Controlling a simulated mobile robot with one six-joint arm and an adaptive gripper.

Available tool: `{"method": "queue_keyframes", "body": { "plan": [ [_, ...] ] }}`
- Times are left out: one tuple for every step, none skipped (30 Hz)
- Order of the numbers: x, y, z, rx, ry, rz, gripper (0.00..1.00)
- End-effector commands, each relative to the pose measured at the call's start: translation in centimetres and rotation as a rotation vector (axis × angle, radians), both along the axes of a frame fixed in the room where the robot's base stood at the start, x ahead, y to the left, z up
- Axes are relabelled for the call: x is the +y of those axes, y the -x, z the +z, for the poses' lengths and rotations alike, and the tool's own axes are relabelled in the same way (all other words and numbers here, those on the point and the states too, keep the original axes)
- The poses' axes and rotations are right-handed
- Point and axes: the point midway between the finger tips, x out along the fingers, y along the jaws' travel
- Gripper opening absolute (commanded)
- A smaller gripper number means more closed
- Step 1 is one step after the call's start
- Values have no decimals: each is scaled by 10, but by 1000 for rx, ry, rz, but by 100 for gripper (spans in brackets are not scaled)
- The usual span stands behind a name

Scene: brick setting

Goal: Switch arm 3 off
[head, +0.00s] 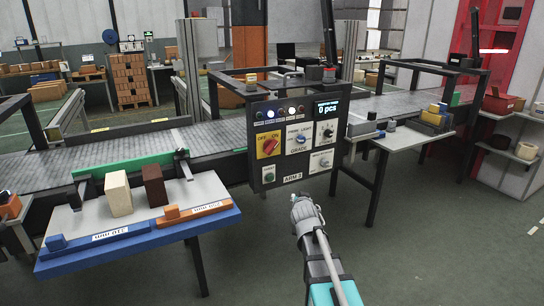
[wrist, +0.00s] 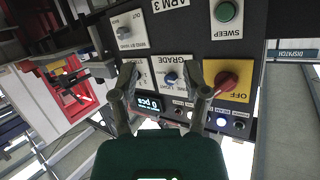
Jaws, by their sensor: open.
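The arm 3 control panel (head: 296,140) is a dark box on the conveyor's front edge. Its red rotary switch (head: 269,147) sits on a yellow plate marked OFF on the left and ON on the right. In the wrist view the panel is upside down; the red switch (wrist: 228,82) is right of the fingers, and its handle seems slanted towards the ON side, opposite the OFF label. My gripper (head: 303,207) is open and empty, below and in front of the panel. In the wrist view its fingertips (wrist: 165,78) are spread either side of the grade knob (wrist: 172,79), apparently short of it.
The panel also has a green sweep button (wrist: 226,12), other knobs, lamps and a display (head: 327,108) reading 0 pcs. A side table (head: 100,222) with blocks stands at left. Another table (head: 400,138) stands right of the panel. The floor at front right is clear.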

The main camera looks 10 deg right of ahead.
Motion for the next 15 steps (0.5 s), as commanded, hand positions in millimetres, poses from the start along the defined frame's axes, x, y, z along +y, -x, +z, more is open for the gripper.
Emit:
{"method": "queue_keyframes", "body": {
  "plan": [
    [0, -13, 0, -64, -3, 12, 60],
    [0, -18, 4, -104, -6, 22, 60],
    [1, -25, 9, -158, -10, 37, 60],
    [2, -30, 13, -198, -14, 50, 60],
    [4, -35, 17, -237, -19, 63, 60],
    [5, -40, 22, -289, -23, 83, 60],
    [7, -44, 26, -327, -27, 99, 60],
    [8, -47, 30, -366, -30, 110, 60],
    [12, -52, 34, -410, -38, 145, 60],
    [15, -55, 37, -442, -42, 168, 60],
    [17, -57, 40, -476, -47, 189, 60],
    [20, -59, 44, -516, -54, 215, 60],
    [22, -61, 47, -545, -59, 236, 60],
    [25, -62, 50, -572, -65, 255, 60],
    [28, -63, 53, -604, -71, 281, 60]
  ]
}}
